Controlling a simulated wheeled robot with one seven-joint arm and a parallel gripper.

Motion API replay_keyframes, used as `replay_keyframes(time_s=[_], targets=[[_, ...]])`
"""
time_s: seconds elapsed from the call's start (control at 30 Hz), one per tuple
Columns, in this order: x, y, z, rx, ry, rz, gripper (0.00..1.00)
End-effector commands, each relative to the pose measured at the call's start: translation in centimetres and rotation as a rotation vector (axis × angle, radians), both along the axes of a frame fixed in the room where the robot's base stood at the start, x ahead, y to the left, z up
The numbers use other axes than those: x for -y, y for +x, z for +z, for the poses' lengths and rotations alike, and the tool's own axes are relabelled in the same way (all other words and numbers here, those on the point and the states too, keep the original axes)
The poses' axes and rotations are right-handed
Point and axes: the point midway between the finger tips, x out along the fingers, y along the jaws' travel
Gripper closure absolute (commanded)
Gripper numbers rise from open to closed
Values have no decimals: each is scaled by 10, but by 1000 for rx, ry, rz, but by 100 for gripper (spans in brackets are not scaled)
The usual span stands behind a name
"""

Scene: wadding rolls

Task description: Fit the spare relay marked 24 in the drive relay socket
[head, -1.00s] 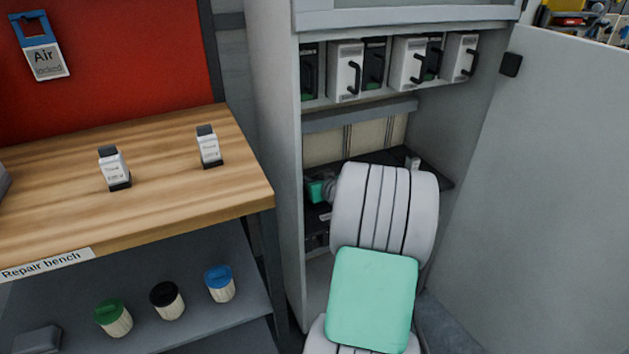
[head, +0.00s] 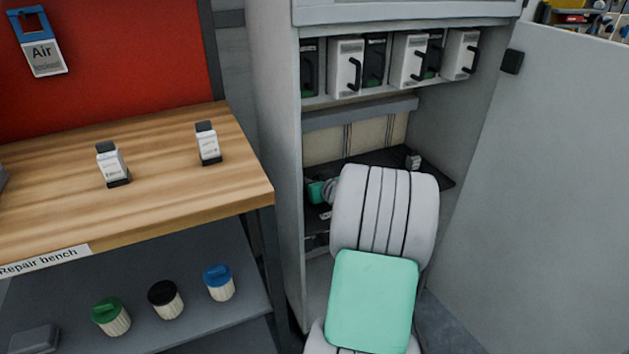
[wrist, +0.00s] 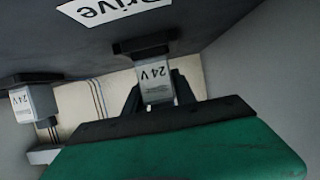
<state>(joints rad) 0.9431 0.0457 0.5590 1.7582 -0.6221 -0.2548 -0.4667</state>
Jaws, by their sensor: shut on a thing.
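In the wrist view, which is upside down, my gripper (wrist: 157,100) is shut on a white relay marked 24 V (wrist: 154,76). The relay's end meets a dark socket (wrist: 145,46) on the dark shelf, beside a label reading "Drive" (wrist: 110,8). I cannot tell whether the relay is fully seated. In the head view only the green part of my gripper (head: 315,191) shows, inside the cabinet. My arm hides the held relay and the socket there.
Another 24 V relay (wrist: 36,103) stands on the shelf in the wrist view; it also shows in the head view (head: 413,161). Two relays (head: 112,164) (head: 208,145) stand on the repair bench (head: 60,205). The cabinet door (head: 555,170) is open at right.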

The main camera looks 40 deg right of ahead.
Motion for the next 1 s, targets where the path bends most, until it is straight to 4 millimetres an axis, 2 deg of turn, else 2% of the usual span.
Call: replay_keyframes(time_s=[0.93, 0.97, 1.0], targets=[[0, 0, -4, 0, 0, 0, 100], [0, 0, -4, 1, 0, 0, 66], [0, 0, -4, 1, 0, 0, 63]])
